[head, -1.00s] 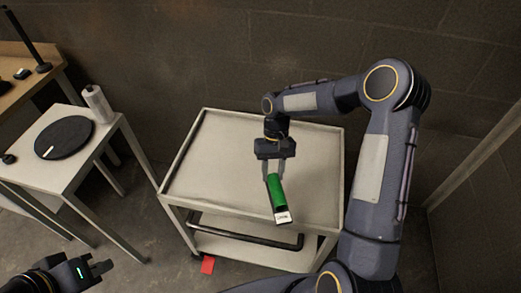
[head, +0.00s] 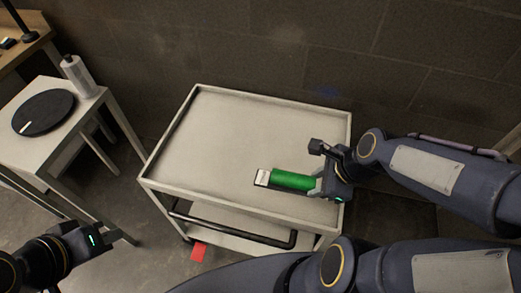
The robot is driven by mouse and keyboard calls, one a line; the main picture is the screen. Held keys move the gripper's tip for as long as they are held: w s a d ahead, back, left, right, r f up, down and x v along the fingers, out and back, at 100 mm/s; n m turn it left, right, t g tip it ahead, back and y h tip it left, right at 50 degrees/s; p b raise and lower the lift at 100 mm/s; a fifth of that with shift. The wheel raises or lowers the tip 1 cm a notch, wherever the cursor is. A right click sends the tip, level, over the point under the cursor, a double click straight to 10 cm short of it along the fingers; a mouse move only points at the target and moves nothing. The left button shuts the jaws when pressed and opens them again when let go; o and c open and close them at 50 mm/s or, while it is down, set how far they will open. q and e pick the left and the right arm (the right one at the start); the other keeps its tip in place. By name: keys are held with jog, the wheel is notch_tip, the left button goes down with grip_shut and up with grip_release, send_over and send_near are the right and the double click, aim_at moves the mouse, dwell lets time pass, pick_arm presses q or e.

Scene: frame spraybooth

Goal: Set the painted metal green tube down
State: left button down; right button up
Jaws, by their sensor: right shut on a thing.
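The green tube (head: 292,180) has a white-and-dark end piece at its left end. It lies level, pointing left, over the right part of the cart's top tray (head: 215,140). I cannot tell whether it touches the tray. My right gripper (head: 318,184) comes in from the right and is shut on the tube's right end. My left gripper (head: 108,237) is at the lower left, away from the cart; its finger gap is not clear.
The tray has a raised rim and is otherwise bare. A black handle bar (head: 230,232) runs along its front. A side table with a black disc (head: 43,113) and a white bottle (head: 77,75) stands left. A red piece (head: 198,251) lies below the cart.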

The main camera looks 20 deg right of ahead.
jog(key=w+d+f, duration=0.2)
jog(key=w+f, duration=0.1)
jog(key=w+d+f+b, duration=0.1)
jog(key=w+d+f, duration=0.2)
jog(key=w, duration=0.1)
jog(key=w+d+f, duration=0.2)
jog(key=w+f, duration=0.1)
jog(key=w, duration=0.1)
jog(key=shift+w+d+f+b, duration=0.15)
jog(key=shift+d+f+b, duration=0.15)
jog(key=shift+b, duration=0.1)
notch_tip(320, 180, down, 4)
jog(key=shift+w+r, duration=0.15)
jog(key=shift+r, duration=0.05)
jog(key=shift+f+b, duration=0.15)
jog(key=shift+b, duration=0.15)
jog(key=o, duration=1)
jog(key=shift+o, duration=0.2)
